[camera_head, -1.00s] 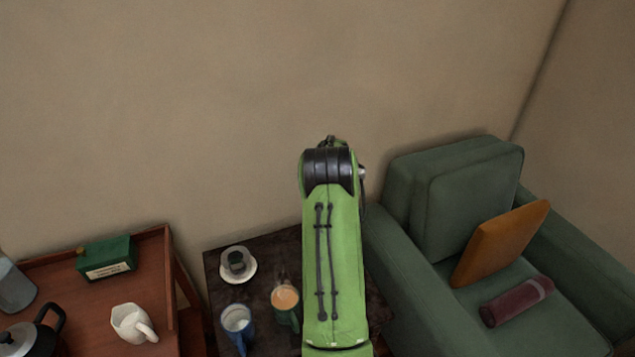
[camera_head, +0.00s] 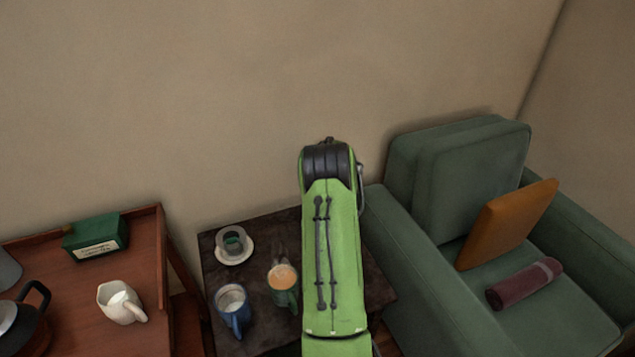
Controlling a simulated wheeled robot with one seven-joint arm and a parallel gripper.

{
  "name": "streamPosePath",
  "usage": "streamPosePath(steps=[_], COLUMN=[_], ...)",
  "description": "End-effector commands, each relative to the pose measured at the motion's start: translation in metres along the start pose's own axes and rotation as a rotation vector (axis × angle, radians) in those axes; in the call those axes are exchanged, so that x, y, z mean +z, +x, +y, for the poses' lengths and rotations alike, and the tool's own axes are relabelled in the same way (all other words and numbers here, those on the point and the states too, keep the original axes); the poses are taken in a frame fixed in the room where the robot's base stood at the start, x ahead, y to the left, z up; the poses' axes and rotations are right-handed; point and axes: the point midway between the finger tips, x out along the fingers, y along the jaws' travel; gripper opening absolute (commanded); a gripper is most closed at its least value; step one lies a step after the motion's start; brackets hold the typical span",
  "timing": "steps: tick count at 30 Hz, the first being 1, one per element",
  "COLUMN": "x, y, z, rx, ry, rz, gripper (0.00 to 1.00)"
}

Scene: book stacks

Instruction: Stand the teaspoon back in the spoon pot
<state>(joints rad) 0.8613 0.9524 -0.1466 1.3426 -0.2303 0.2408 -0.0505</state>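No teaspoon shows clearly in the head view. A small dark grey-green pot or cup (camera_head: 235,241) stands on a white saucer (camera_head: 228,259) on the dark side table (camera_head: 212,270); I cannot tell whether it is the spoon pot. My green arm with its black joint rises through the middle of the picture and covers the right part of the side table. My gripper is not in view, so what it holds is hidden.
A blue mug (camera_head: 234,312) and a green mug of milky tea (camera_head: 282,284) stand on the side table. At left, a wooden tray table (camera_head: 60,275) bears a green box (camera_head: 97,237), white jug (camera_head: 121,303) and kettle (camera_head: 20,322). A green armchair (camera_head: 455,195) stands at right.

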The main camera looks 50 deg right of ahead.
Motion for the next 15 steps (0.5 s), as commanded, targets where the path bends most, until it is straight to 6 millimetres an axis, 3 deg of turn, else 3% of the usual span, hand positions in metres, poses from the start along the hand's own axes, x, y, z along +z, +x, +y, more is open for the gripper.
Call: streamPosePath(steps=[11, 12, 15], x=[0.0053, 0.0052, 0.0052], y=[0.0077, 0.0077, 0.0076], z=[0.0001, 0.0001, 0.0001], rx=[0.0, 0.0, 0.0], ry=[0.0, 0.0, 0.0], rz=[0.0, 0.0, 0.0], gripper=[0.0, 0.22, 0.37])
